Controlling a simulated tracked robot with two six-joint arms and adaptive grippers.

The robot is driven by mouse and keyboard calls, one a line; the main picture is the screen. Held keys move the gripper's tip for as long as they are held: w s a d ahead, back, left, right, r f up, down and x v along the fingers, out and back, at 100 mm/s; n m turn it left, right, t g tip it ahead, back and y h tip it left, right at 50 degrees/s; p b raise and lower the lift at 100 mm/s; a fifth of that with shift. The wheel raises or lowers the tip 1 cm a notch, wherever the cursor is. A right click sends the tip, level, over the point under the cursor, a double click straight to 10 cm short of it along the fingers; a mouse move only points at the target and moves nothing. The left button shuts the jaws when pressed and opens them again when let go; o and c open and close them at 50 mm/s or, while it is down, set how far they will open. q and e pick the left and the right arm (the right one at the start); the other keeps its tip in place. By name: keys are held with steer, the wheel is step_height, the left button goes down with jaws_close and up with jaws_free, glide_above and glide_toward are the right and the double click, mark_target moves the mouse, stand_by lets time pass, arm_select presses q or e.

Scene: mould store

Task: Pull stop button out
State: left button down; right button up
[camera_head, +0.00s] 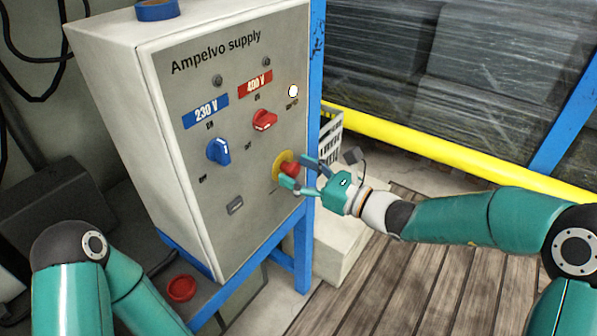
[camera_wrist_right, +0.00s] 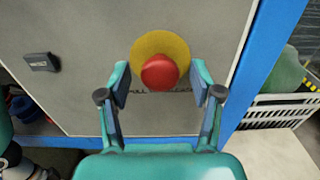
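The red stop button (camera_head: 290,169) sits on a round yellow plate (camera_head: 279,160) low on the right of the grey supply cabinet's front. My right gripper (camera_head: 296,176) is at the button, with its fingers apart. In the right wrist view the red button (camera_wrist_right: 160,71) and its yellow plate (camera_wrist_right: 160,46) are ahead of the open gripper (camera_wrist_right: 158,88). One finger is on either side of the button, with a gap between each finger and the red cap. My left arm shows at lower left of the head view, but its gripper is out of view.
The cabinet (camera_head: 235,130) carries a blue 230 V knob (camera_head: 219,151), a red 400 V knob (camera_head: 265,121) and a small black handle (camera_head: 235,205). A blue post (camera_head: 317,60) stands beside it. A white crate (camera_head: 330,135) is behind the gripper. A red round item (camera_head: 181,288) lies below.

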steer(key=v, duration=1.2)
stand_by(0.3)
